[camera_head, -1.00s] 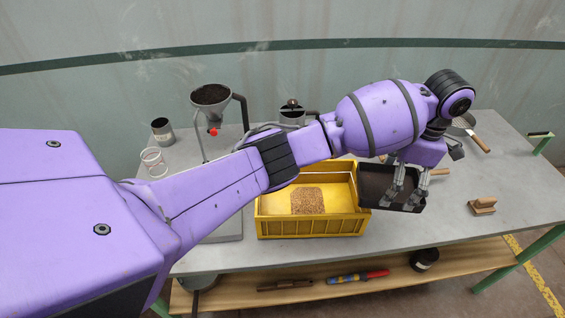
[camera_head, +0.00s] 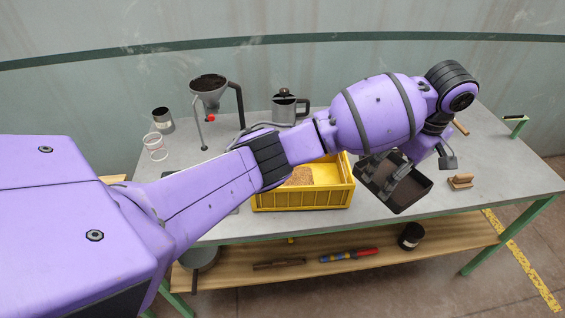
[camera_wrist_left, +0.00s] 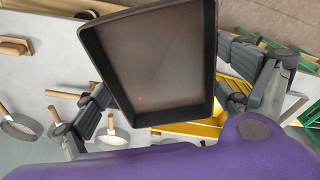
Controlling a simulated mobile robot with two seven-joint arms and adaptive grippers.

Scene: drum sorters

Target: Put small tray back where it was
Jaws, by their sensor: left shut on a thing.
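The small tray (camera_head: 408,196) is dark, rectangular and shallow. My left gripper (camera_head: 383,174) is shut on it at the right of the yellow bin (camera_head: 302,199), over the table. The tray is tilted, with its open inside partly showing. In the left wrist view the tray (camera_wrist_left: 160,62) fills the middle, and its inside looks empty. The fingers of my left gripper (camera_wrist_left: 172,95) show at both sides of it there. The yellow bin holds a heap of tan grain (camera_head: 301,177), partly hidden by my arm. My right gripper is in no view.
A funnel on a stand (camera_head: 208,90), a metal pitcher (camera_head: 285,108), a can (camera_head: 162,120) and a clear cup (camera_head: 155,146) stand at the back left. A wooden block (camera_head: 461,181) lies at the right. The table's front right is clear.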

